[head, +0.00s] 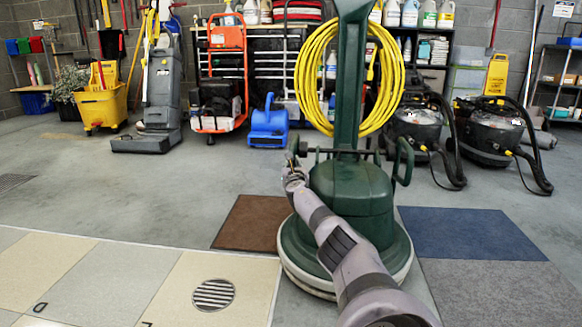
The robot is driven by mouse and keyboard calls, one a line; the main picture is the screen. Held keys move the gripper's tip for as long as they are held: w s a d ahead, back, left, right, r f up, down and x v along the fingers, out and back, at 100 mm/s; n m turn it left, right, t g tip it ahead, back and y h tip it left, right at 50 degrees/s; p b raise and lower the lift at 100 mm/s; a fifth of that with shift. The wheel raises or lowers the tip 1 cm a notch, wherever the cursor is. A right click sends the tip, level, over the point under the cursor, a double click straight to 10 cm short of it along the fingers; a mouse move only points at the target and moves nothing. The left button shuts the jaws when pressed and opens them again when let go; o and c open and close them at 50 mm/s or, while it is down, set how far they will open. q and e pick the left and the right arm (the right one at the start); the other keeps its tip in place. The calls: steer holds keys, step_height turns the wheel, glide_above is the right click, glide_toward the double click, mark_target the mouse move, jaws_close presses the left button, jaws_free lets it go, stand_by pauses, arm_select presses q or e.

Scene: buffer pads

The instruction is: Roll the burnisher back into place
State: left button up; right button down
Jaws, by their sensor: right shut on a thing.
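The burnisher is a green upright floor machine (350,200) with a round base, a light rim and a tall column. A coiled yellow cord (313,75) hangs on its column. It stands upright on the floor at centre right, its base between the brown and blue pads. My right arm reaches up from the bottom across the front of the base. My right gripper (295,150) is shut on a dark bar at the burnisher's left side; the fingers are small and partly hidden. My left gripper is not in view.
A brown pad (245,222) lies left of the base; a blue pad (475,235) and grey pad (515,293) lie right. Pale tiles (110,280) with a round drain (213,294) are front left. Wet vacuums (490,130), a blue blower (268,122) and a yellow bucket (100,105) stand behind.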

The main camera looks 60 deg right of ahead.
steer(key=c, duration=1.4)
jaws_free()
steer(key=shift+c, duration=0.2)
steer(key=v, duration=1.2)
